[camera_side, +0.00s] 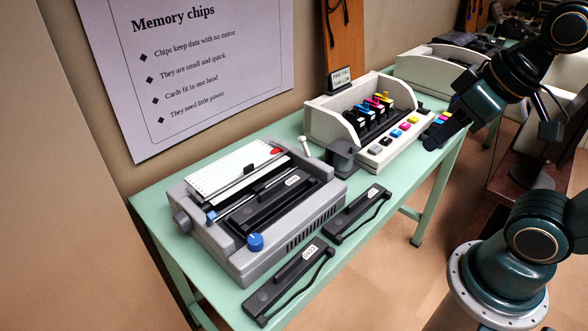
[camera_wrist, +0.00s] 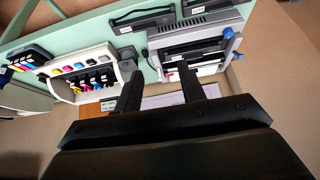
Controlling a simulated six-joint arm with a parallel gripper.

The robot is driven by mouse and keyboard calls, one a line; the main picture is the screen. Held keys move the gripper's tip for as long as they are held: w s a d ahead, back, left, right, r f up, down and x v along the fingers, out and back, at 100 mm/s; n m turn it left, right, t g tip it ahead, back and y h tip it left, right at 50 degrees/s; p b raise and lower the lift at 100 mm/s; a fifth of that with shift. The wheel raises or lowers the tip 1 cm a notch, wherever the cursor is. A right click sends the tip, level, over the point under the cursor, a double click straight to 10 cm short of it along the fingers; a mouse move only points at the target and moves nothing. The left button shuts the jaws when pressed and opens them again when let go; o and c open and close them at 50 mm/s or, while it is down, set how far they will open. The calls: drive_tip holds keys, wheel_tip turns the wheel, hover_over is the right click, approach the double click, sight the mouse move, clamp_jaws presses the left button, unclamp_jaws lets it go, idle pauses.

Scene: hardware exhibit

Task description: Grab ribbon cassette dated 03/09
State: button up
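Three black ribbon cassettes show in the side view, each with a small white label too small to read surely. One cassette (camera_side: 287,285) lies on the green table at the front. A second cassette (camera_side: 355,214) lies to its right, beside the grey printer (camera_side: 262,247). A third cassette (camera_side: 285,203) sits inside the open printer. The wrist view also shows the two loose cassettes, one near the top middle (camera_wrist: 143,20) and one at the top edge (camera_wrist: 205,5). My gripper (camera_side: 434,140) is right of them, above the table's right part. Its fingers (camera_wrist: 160,90) are apart and empty.
Another beige machine (camera_side: 425,70) is farther back. A wall poster (camera_side: 215,60) hangs behind. Bare green tabletop (camera_side: 400,176) lies in front.

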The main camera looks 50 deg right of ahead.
drive_tip(key=shift+c, duration=0.6)
drive_tip(key=w+a+m+g+y, duration=0.3)
drive_tip(key=w+m, duration=0.6)
drive_tip(key=w, duration=0.7)
drive_tip(key=w+a+f+m+g, duration=0.2)
drive_tip(key=w+a+f+m, duration=0.1)
drive_tip(key=w+f+m, duration=0.6)
drive_tip(key=w, duration=0.4)
drive_tip(key=shift+g, duration=0.3)
drive_tip(key=shift+w+a, duration=0.1)
